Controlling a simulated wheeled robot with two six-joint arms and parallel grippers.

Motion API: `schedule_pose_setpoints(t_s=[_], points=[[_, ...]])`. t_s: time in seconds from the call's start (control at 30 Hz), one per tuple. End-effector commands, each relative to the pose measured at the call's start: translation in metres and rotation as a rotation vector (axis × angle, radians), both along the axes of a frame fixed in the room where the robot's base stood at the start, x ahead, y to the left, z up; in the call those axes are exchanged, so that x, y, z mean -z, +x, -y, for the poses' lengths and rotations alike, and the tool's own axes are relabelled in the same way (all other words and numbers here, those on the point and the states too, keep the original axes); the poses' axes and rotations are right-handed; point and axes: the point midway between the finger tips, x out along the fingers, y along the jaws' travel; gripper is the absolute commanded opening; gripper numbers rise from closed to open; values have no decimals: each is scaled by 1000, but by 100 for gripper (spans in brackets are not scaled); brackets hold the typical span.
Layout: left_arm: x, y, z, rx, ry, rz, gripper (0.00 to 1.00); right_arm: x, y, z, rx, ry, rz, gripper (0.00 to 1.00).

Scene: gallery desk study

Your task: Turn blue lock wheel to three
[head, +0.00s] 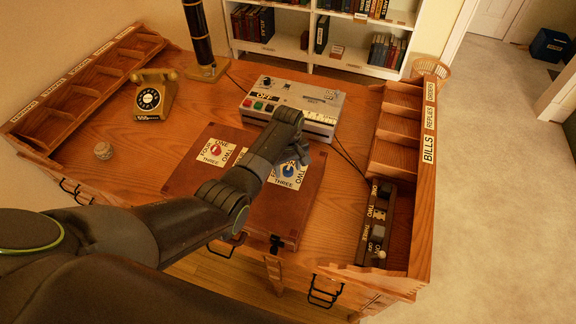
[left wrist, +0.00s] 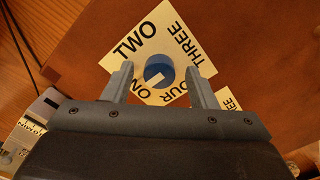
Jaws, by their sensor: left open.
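The blue lock wheel (head: 288,171) sits on a white card marked ONE, TWO, THREE and FOUR, on a reddish-brown case (head: 262,212) on the desk. In the left wrist view the blue wheel (left wrist: 158,66) lies between my gripper's fingers, with a gap on each side. A short white mark shows on its lower side, nearest the ONE and FOUR lettering; its exact pointing is unclear. My left gripper (head: 296,158) is open above the wheel and partly hides the card. A red wheel (head: 215,149) sits on a similar card to the left. My right gripper is out of view.
A grey control box (head: 310,97) with coloured buttons stands behind the case. A switch strip (head: 377,225) and wooden compartments (head: 398,140) stand at the right. A yellow telephone (head: 152,98) and a lamp base (head: 207,70) are at the back left.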

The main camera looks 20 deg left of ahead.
Motion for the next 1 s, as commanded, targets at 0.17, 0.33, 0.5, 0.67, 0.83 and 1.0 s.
schedule_pose_setpoints(t_s=[0.17, 0.33, 0.5, 0.67, 0.83, 1.0], points=[[0, 0, 0, 0, -1, 1, 50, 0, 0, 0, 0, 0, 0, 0], [0, 0, 0, 0, -1, 1, 27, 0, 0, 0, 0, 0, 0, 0], [-1, 0, 0, 0, -1, 1, 7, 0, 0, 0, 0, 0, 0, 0], [-1, 0, 0, 8, 0, 0, 7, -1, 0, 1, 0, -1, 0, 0], [-2, 1, 0, 55, 0, 1, 7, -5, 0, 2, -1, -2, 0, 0], [-3, 0, 0, 154, 0, 0, 7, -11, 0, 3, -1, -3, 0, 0]])
